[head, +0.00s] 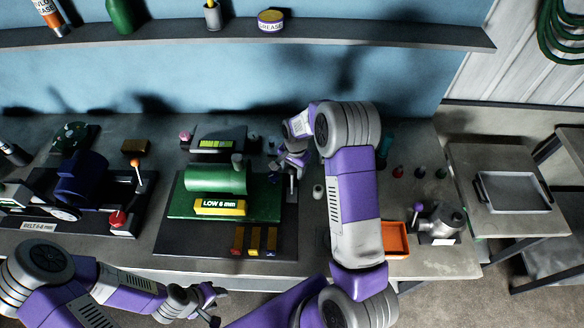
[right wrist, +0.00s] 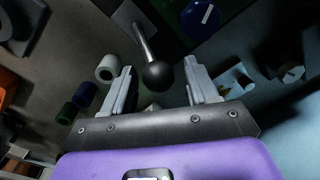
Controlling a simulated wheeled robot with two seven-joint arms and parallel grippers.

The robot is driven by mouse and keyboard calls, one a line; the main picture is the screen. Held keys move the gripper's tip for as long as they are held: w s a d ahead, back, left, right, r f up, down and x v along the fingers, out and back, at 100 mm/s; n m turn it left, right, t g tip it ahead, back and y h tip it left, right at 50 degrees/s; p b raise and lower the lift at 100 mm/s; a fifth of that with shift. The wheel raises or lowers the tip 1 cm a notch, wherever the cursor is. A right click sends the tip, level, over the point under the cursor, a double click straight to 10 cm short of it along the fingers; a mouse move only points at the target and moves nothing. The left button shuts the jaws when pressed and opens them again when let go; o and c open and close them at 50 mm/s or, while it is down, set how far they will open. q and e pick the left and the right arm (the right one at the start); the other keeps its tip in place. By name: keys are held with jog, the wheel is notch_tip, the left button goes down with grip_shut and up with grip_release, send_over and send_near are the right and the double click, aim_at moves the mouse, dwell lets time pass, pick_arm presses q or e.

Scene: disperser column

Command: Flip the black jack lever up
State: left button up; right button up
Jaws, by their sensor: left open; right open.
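The black jack lever is a metal rod with a round black knob (right wrist: 158,75); in the right wrist view the knob shows between the two fingers of my right gripper (right wrist: 160,84). I cannot tell whether either finger touches it. In the head view my right gripper (head: 289,163) is above the right side of the green machine (head: 215,180), and the lever's rod (head: 291,186) shows below it, with the knob largely hidden. The right gripper is open. My left gripper (head: 202,299) is open and empty at the front edge of the bench.
A dark blue machine with an orange-knobbed lever (head: 135,163) and a red knob (head: 117,218) stands left. An orange tray (head: 396,238) and a purple-knobbed lever (head: 417,207) are right of my right arm. Small bottles (head: 394,172) stand behind. A shelf (head: 350,34) runs along the wall.

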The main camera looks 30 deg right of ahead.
jog(key=shift+s+f, duration=0.15)
jog(key=shift+c, duration=1)
grip_shut()
jog(key=shift+w, duration=0.2)
